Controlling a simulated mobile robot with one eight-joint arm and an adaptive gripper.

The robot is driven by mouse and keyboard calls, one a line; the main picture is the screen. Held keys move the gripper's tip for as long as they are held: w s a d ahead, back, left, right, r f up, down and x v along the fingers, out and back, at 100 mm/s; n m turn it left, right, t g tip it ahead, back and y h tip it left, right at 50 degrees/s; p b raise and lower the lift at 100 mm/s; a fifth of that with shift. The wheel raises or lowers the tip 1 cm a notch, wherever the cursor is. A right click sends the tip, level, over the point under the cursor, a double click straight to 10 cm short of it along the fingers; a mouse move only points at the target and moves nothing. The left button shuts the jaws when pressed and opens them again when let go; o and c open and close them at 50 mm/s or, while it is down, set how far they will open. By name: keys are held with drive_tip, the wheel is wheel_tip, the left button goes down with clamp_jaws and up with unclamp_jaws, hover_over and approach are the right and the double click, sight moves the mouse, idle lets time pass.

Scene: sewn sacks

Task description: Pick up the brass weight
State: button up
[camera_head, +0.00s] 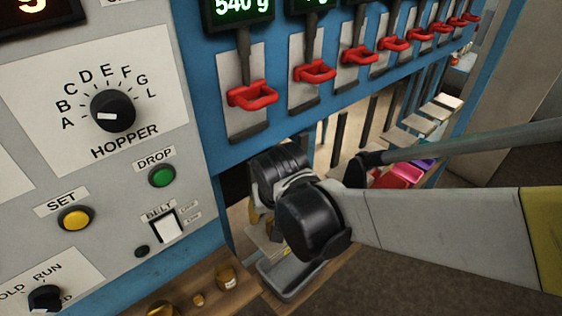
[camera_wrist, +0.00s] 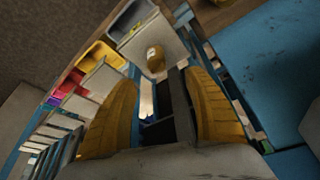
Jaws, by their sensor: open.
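Several brass weights stand on the wooden ledge at the bottom of the head view: a larger one (camera_head: 228,277), a small one (camera_head: 198,299) and one cut off by the lower edge (camera_head: 162,310). In the wrist view a brass-coloured piece (camera_wrist: 155,58) lies beyond my fingertips, roughly between them. I cannot tell which weight it is. My gripper (camera_wrist: 160,82) has its two yellowish fingers spread apart, with nothing held between them. In the head view my black wrist hides most of the fingers, which point down to the right of the ledge's weights.
A grey tray (camera_head: 277,290) sits below my wrist. The blue-framed machine has a HOPPER dial (camera_head: 113,111), a green DROP button (camera_head: 162,176), a yellow SET button (camera_head: 76,218) and a row of red handles (camera_head: 252,95). Coloured bins, including a pink one (camera_head: 402,174), line the right.

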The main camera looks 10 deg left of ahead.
sight(273, 223)
drive_tip(key=b+x, duration=0.1)
drive_tip(key=x, duration=0.3)
drive_tip(key=shift+w+d+f+b, duration=0.1)
drive_tip(key=shift+f+b, duration=0.2)
drive_tip(key=shift+b, duration=0.1)
drive_tip(key=shift+b+x, duration=1.45)
drive_tip(key=shift+x, duration=1.6)
drive_tip(key=shift+d, duration=0.25)
clamp_jaws()
